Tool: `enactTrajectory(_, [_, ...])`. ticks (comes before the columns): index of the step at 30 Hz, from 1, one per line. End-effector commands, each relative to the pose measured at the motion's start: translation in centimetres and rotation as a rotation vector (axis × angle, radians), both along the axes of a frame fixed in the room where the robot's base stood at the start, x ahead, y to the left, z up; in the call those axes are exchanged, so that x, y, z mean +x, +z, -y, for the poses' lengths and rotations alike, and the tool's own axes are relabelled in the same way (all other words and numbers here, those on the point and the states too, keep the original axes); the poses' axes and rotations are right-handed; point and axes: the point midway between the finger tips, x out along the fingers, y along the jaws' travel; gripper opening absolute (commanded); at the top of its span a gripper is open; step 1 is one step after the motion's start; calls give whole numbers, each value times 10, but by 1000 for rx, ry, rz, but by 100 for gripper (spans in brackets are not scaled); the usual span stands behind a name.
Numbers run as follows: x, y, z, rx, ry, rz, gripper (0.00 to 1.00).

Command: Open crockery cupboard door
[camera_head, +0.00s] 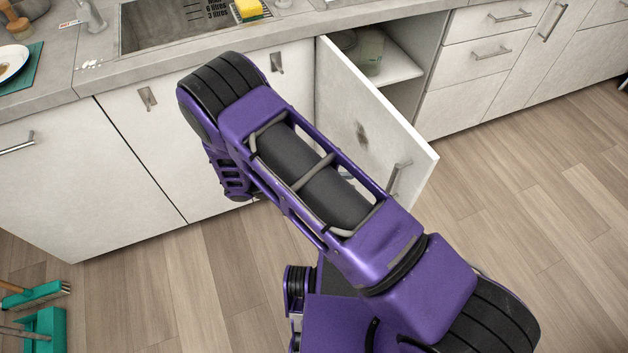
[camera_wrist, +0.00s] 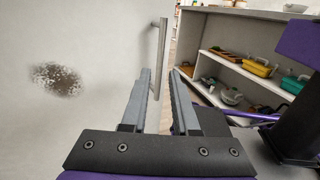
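The white cupboard door (camera_head: 375,125) under the counter stands well open, swung out from its left edge. It has a dark smudge and a metal bar handle (camera_head: 399,176) near its free edge. The cupboard interior (camera_head: 400,65) shows a shelf with a glass-like vessel. In the wrist view the door face (camera_wrist: 80,60) fills the left, with the handle (camera_wrist: 162,50) upright. My gripper (camera_wrist: 160,75) is open. The handle shows between its two fingers, with gaps on both sides; whether it is inside or beyond the tips I cannot tell. My arm hides the gripper in the head view.
White drawers (camera_head: 480,55) stand right of the cupboard, and a sink (camera_head: 185,22) is in the counter above. Teal cleaning tools (camera_head: 40,320) are at the lower left. The wood floor (camera_head: 530,190) to the right is clear. The wrist view shows a stocked shelf unit (camera_wrist: 245,75).

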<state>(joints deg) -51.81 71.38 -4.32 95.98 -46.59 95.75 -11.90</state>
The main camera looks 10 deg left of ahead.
Motion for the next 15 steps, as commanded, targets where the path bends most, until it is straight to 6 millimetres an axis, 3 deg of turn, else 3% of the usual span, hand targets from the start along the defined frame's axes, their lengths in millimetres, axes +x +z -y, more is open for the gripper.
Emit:
enactTrajectory(6, [-5, -1, -43, 1, 1, 2, 28])
enactTrajectory(15, [-7, 0, -62, -1, 0, 0, 28])
